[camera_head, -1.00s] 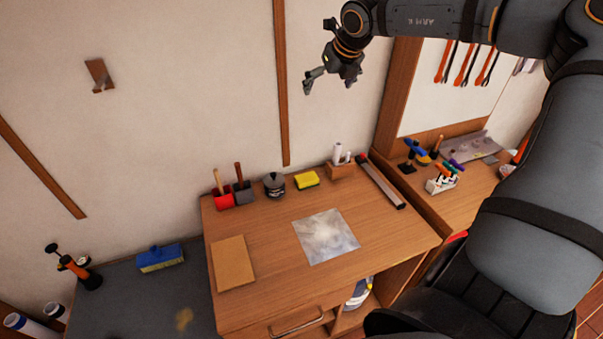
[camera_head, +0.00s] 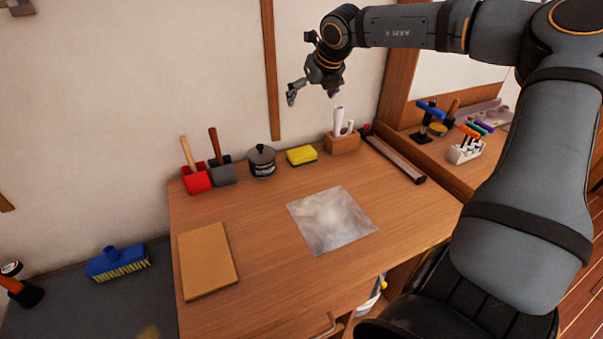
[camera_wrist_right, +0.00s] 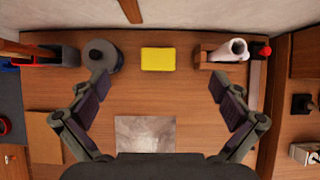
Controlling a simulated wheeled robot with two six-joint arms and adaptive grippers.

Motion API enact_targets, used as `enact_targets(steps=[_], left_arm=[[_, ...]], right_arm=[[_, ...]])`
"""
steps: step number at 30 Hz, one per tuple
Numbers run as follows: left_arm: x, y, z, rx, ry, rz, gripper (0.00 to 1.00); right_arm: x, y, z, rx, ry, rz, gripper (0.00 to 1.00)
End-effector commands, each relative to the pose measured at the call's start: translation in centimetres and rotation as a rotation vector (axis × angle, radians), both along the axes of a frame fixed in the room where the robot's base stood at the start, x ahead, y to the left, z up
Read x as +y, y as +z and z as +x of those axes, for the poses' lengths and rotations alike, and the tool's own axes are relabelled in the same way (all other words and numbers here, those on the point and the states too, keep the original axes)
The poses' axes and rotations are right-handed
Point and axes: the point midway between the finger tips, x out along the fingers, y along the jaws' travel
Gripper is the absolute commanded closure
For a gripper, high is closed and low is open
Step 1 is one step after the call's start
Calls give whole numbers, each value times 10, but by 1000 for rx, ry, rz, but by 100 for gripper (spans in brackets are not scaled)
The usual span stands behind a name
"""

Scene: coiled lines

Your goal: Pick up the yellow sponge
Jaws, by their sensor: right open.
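The yellow sponge (camera_head: 301,156) lies flat near the back edge of the wooden desk, between a dark lidded pot and a wooden holder. In the right wrist view the sponge (camera_wrist_right: 158,59) is above the middle, between the two spread fingers and beyond their tips. My right gripper (camera_head: 312,95) is open and empty, raised above the desk's back part, over the sponge's area. Its fingers also show in the right wrist view (camera_wrist_right: 160,88). My left gripper is in neither view.
The dark pot (camera_head: 262,161) stands left of the sponge, the wooden holder with white rolls (camera_head: 342,143) right of it. Red (camera_head: 196,181) and grey (camera_head: 222,172) bins are farther left. A grey sheet (camera_head: 331,219) and a tan board (camera_head: 207,260) lie on the desk (camera_head: 262,240). The wall is close behind.

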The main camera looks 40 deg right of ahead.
Motion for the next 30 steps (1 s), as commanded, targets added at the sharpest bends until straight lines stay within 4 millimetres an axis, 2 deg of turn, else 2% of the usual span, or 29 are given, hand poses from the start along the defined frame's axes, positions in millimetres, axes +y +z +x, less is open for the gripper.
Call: enact_targets(steps=[1, 3, 6, 9, 17, 24, 30], left_arm=[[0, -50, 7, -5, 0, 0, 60], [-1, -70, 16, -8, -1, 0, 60], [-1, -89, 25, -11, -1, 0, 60], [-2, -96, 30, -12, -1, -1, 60], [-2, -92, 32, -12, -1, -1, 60], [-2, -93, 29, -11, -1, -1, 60], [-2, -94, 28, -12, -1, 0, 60]], right_arm=[[0, -55, 0, 1, 0, 0, 0], [0, -82, 0, 0, 0, 0, 0], [0, -107, 0, 0, 0, 0, 0], [0, -119, 0, -1, 0, 0, 0], [-1, -123, 3, 1, -1, 0, 0], [-7, -157, 22, 5, -1, -2, 0], [-8, -164, 27, 0, -1, 1, 0]])
